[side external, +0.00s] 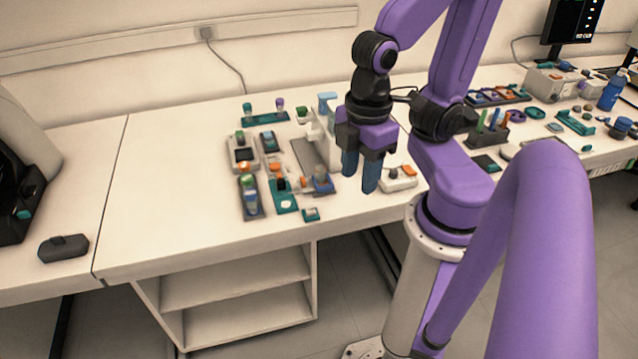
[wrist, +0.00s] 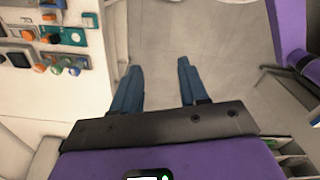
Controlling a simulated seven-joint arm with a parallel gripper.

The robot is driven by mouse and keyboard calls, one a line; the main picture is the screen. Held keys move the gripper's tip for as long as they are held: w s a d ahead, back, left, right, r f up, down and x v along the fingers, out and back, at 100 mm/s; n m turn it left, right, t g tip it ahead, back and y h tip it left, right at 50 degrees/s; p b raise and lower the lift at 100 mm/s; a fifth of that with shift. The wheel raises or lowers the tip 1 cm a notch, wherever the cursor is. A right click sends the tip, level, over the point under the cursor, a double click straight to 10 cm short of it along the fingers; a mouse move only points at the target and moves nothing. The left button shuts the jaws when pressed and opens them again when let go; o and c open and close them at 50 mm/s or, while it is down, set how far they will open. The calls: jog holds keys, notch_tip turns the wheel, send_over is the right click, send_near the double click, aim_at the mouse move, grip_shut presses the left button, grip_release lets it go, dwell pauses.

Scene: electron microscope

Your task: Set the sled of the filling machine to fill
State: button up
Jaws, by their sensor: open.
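My gripper (side external: 359,178) is open and empty, its two blue fingers pointing down near the bench's front edge, right of the group of small devices. In the wrist view the fingers (wrist: 159,68) stand apart with only floor showing between them. The likely filling machine is the unit with a grey plate (side external: 308,155) and a pale upright part beside it, left of my gripper. The sled's setting cannot be read.
Small devices and trays (side external: 250,195) crowd the bench to the left of my gripper. A white box with an orange part (side external: 399,178) lies close on its right. The bench's left part (side external: 165,190) is clear. A dark rack (side external: 487,130) stands farther right.

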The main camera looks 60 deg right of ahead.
jog(key=shift+c, duration=0.2)
jog(key=c, duration=0.3)
jog(key=w+d+f+m, duration=0.1)
jog(key=w+f+m, duration=0.1)
jog(key=w+m, duration=0.6)
jog(key=m, duration=1.4)
send_over(303, 179)
notch_tip(303, 179, down, 7)
notch_tip(303, 179, down, 17)
jog(key=shift+f, duration=0.15)
